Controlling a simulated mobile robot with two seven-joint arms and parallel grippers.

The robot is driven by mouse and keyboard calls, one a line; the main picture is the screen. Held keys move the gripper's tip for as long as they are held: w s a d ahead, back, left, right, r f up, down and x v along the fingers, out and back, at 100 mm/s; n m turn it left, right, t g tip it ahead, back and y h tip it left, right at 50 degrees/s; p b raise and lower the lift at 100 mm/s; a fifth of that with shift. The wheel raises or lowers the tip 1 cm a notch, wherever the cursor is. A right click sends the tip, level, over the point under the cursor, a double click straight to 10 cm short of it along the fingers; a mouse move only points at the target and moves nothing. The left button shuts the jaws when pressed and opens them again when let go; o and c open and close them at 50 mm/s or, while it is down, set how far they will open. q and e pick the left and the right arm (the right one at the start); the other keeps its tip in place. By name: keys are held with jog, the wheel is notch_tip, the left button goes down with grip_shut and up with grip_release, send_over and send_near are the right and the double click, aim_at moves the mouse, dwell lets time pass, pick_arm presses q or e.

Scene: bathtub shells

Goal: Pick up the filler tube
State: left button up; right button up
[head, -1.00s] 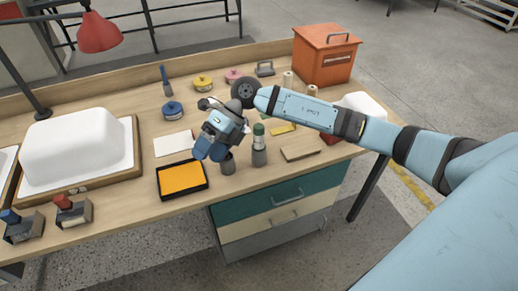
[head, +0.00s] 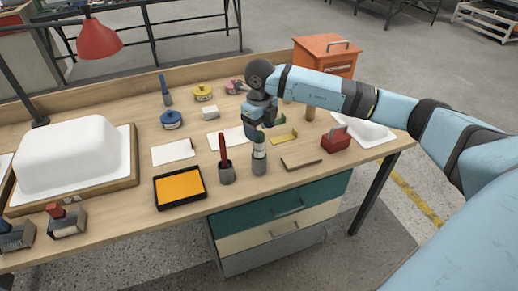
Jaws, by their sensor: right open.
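The filler tube (head: 259,150), pale with a dark green top, appears to stand upright in a small grey cup (head: 259,165) near the front of the bench. My right gripper (head: 260,132) is directly above the cup, pointing down. It is open, its fingers around or just beside the tube's upper end. The gripper hides much of that end, so I cannot tell whether they touch. My left gripper is out of view.
A red-handled tool (head: 223,150) stands in a grey cup just left. The black tray with an orange pad (head: 180,186) lies left of that. A white shell (head: 75,155) fills the left side.

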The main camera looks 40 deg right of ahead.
aim_at(259, 133)
jog(key=shift+w+f, duration=0.15)
jog(key=shift+f, duration=2.55)
jog(key=c, duration=1)
jog(key=shift+r, duration=0.1)
